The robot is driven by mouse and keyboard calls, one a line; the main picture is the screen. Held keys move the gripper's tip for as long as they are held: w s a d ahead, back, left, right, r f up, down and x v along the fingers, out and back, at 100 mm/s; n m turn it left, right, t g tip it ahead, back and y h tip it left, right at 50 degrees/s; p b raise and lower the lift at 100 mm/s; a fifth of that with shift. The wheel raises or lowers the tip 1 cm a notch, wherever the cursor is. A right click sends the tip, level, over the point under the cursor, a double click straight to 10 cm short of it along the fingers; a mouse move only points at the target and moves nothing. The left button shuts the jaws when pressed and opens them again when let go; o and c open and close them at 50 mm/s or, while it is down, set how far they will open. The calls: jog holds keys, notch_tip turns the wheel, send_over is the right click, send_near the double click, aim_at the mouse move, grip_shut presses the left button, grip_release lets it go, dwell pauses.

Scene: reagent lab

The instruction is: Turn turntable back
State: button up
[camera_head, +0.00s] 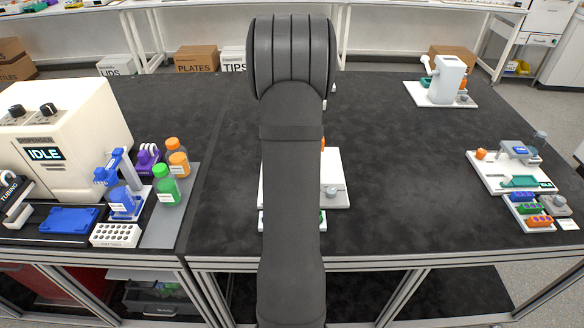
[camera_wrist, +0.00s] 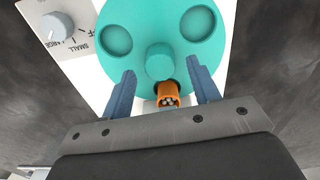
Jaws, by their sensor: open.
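The teal turntable (camera_wrist: 145,20) fills the top of the wrist view, with two round recesses and a raised round knob (camera_wrist: 159,62) at its near part. It sits on a white device (camera_wrist: 82,75); in the head view the device's white base (camera_head: 335,168) is largely hidden behind my arm. An orange cylinder (camera_wrist: 168,93) with dark dots on its end stands just below the knob in the wrist view. My gripper (camera_wrist: 159,75) is open, its blue fingers on either side of the knob and orange cylinder. Contact cannot be told. My arm hides the gripper in the head view.
A grey dial (camera_wrist: 56,26) marked SMALL and LARGE is on the device, left of the turntable. A dispenser (camera_head: 62,135) and several bottles stand at left. A white instrument (camera_head: 443,80) is at back right; another station (camera_head: 515,172) is at right. Black bench between is clear.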

jog(key=shift+f, duration=1.05)
grip_shut()
